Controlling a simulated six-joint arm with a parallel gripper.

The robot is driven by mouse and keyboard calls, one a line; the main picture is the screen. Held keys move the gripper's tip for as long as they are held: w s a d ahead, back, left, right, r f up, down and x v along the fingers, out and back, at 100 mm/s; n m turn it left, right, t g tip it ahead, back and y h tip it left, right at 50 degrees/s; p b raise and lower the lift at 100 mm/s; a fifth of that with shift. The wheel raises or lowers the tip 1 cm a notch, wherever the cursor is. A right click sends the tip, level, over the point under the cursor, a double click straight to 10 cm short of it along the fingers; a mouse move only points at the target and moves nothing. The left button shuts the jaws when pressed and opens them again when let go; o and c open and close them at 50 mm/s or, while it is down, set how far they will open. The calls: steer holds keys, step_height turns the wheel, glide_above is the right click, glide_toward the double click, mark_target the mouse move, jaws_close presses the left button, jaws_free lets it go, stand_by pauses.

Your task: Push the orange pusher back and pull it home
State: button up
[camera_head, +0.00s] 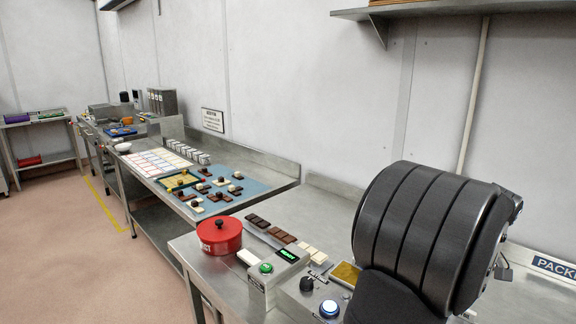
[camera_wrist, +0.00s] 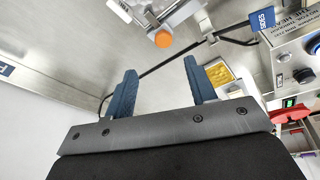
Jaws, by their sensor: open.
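The orange pusher (camera_wrist: 163,39) shows in the wrist view as a round orange knob on a grey metal fitting, above and between my fingertips. My gripper (camera_wrist: 158,85) has its two blue fingers apart with nothing between them. The knob is apart from the fingers, farther out over the steel surface. In the head view my dark arm covers the right side, and the pusher and fingertips are hidden.
A black cable (camera_wrist: 190,47) crosses the steel near the knob. A control box (camera_wrist: 292,65) and a blue tag (camera_wrist: 262,19) lie right. A red pot (camera_head: 220,235), a green-button box (camera_head: 272,275) and chocolate bars (camera_head: 268,228) stand on the bench.

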jaws_close()
steer(key=w+m+h, duration=0.3)
steer(key=w+m, duration=0.4)
steer(key=m, duration=0.4)
steer(key=x, duration=1)
steer(key=shift+s+d+f, duration=0.1)
steer(key=shift+s+f, duration=0.05)
steer(key=shift+f, duration=0.2)
steer(key=shift+s+a, duration=0.7)
steer(key=shift+s, duration=0.25)
steer(key=shift+s+a+f+y, duration=0.2)
steer(key=shift+s+a+y, duration=0.1)
steer(key=shift+s+a, duration=0.25)
